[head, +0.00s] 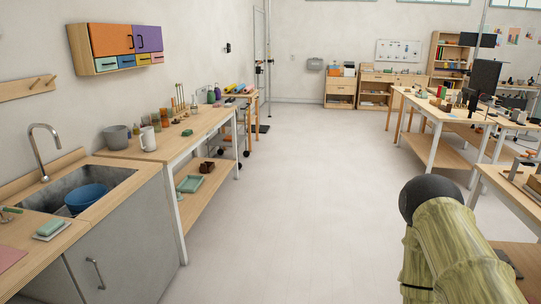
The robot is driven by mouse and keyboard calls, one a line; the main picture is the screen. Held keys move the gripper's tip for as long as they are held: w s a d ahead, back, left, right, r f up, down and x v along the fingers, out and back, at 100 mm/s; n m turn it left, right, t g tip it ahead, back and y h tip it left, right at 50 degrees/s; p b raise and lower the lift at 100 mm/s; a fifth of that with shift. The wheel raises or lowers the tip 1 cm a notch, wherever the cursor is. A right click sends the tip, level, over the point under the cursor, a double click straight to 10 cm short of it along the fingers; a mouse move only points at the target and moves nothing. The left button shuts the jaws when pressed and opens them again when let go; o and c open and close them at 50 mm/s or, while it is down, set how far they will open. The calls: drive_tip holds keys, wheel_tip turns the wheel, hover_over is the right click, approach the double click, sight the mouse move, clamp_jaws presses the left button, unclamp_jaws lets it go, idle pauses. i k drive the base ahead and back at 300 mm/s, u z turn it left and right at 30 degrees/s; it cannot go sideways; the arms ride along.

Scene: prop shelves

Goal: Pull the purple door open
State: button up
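The purple door (148,38) is the right upper door of a small wooden wall cabinet (84,70) at the upper left. It looks shut, flush beside an orange door (111,40). A dark handle shows near the lower left edge of the purple door. Below the doors are small green, pink and yellow drawer fronts. My arm, with a yellow-green patterned cover and a dark rounded part, shows at the lower right, far from the cabinet. I cannot make out my gripper's fingers in this view.
Below the cabinet, a sink counter (110,191) holds a blue bowl (86,198) and faucet. A wooden workbench (176,141) with a white jug (148,139) and jars continues along the left wall. The middle floor is clear. Tables with clutter stand at right.

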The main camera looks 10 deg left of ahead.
sight(147, 38)
drive_tip(key=u, duration=0.05)
drive_tip(key=i, duration=1.65)
drive_tip(key=u, duration=0.5)
drive_tip(key=i, duration=1.7)
drive_tip(key=u, duration=0.6)
drive_tip(key=i, duration=1.35)
drive_tip(key=u, duration=0.25)
